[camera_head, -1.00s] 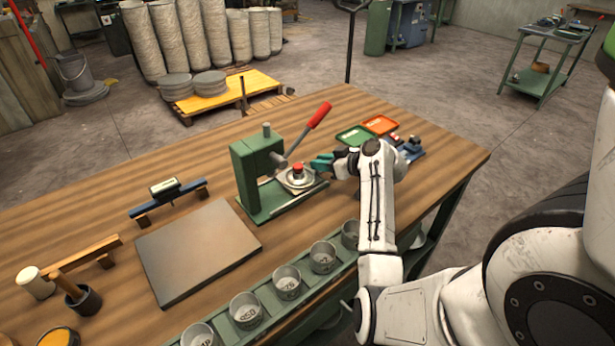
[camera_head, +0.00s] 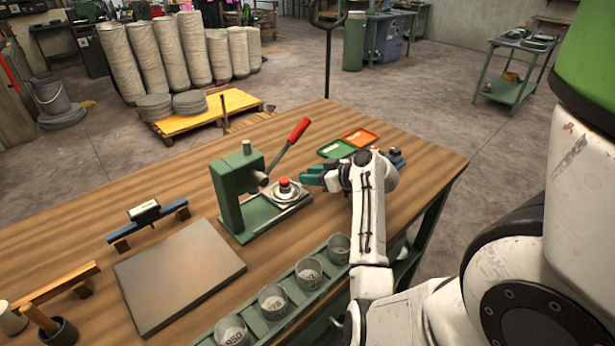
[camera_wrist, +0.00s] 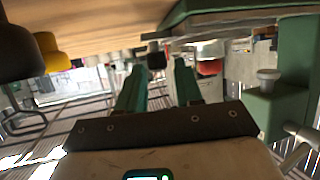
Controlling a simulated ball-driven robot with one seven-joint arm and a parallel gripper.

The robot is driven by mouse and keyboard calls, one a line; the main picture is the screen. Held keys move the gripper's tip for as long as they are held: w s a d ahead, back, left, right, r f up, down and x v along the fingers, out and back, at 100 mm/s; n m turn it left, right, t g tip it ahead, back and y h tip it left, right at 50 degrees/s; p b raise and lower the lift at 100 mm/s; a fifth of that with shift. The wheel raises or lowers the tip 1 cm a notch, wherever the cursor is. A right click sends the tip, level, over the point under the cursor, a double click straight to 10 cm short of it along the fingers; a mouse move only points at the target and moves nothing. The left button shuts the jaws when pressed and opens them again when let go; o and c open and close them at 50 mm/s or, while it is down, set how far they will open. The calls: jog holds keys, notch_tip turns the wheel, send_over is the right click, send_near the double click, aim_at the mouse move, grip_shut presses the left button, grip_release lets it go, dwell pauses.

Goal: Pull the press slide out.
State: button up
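The green press (camera_head: 228,195) stands on the wooden bench, its red-handled lever (camera_head: 292,142) raised. Its slide (camera_head: 291,199) is a pale metal plate low on the base, carrying a round piece with a red top (camera_head: 285,184). My gripper (camera_head: 309,175) is just right of the slide, with teal fingers towards the press. In the wrist view, my gripper (camera_wrist: 158,66) has its fingers apart. A small dark knob (camera_wrist: 156,60) shows between the fingertips, and the red-topped piece (camera_wrist: 209,67) is beyond them to the right. I cannot tell whether the fingers touch the knob.
Green (camera_head: 337,149) and orange (camera_head: 361,136) trays lie behind my gripper. A rack of grey cups (camera_head: 272,300) runs along the front edge. A grey slab (camera_head: 180,275) lies left of the press. The bench's right edge is near my arm.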

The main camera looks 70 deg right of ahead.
jog(key=b+v, duration=0.1)
jog(key=v, duration=0.8)
